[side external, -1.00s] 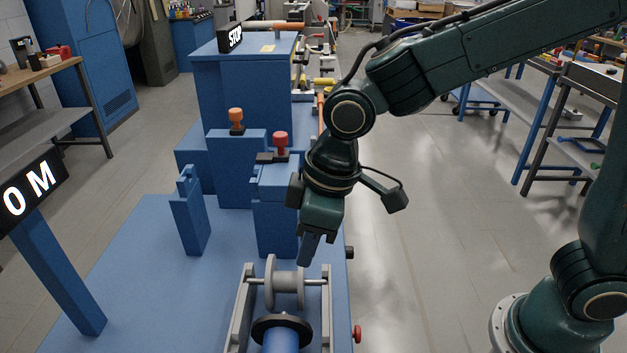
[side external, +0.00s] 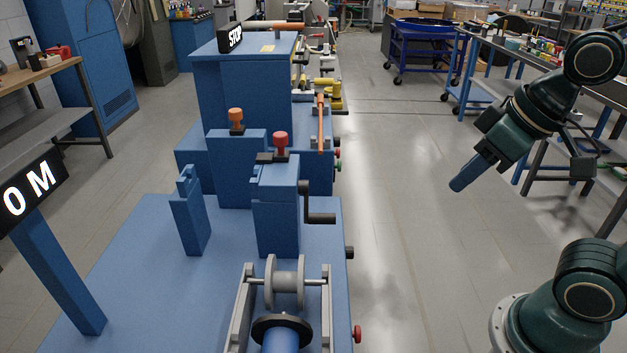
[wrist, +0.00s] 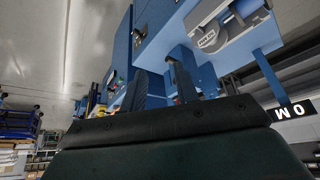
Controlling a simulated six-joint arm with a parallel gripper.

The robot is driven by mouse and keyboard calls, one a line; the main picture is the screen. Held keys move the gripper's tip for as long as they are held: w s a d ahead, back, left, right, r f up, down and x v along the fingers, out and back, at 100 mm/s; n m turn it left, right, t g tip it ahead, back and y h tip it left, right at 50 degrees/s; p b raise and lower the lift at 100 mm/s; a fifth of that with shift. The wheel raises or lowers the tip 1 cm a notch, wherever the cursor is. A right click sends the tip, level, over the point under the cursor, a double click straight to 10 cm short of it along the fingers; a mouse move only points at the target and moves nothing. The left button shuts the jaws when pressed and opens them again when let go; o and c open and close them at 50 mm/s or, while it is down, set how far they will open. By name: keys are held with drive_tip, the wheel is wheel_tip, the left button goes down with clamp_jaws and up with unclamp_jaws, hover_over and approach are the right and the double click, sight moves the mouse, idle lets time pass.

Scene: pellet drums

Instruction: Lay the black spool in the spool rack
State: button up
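A spool rack with two grey rails (side external: 327,310) stands at the front of the blue bench. A grey spool (side external: 286,285) lies across its rails on an axle. Nearer the camera, a black round flange (side external: 281,329) sits around a blue cylinder, cut off by the lower edge; I cannot tell whether this is the black spool. My gripper (side external: 457,187) hangs tilted over the floor, well right of the bench and apart from everything. In the wrist view its two fingers (wrist: 158,72) stand apart with nothing between them.
Blue blocks with an orange knob (side external: 236,118) and a red knob (side external: 280,142) stand behind the rack. A crank handle (side external: 317,215) juts out at the bench's right side. A slotted blue post (side external: 190,215) stands left. The floor between bench and arm is clear.

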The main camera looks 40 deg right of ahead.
drive_tip(key=shift+s+d+f+m, duration=0.1)
drive_tip(key=shift+s+d+m, duration=0.15)
drive_tip(key=shift+s, duration=0.25)
drive_tip(key=shift+s+d+f+m, duration=0.1)
drive_tip(key=shift+s+d+m, duration=0.05)
drive_tip(key=shift+s+d, duration=0.3)
drive_tip(key=shift+a, duration=0.1)
idle(1.0)
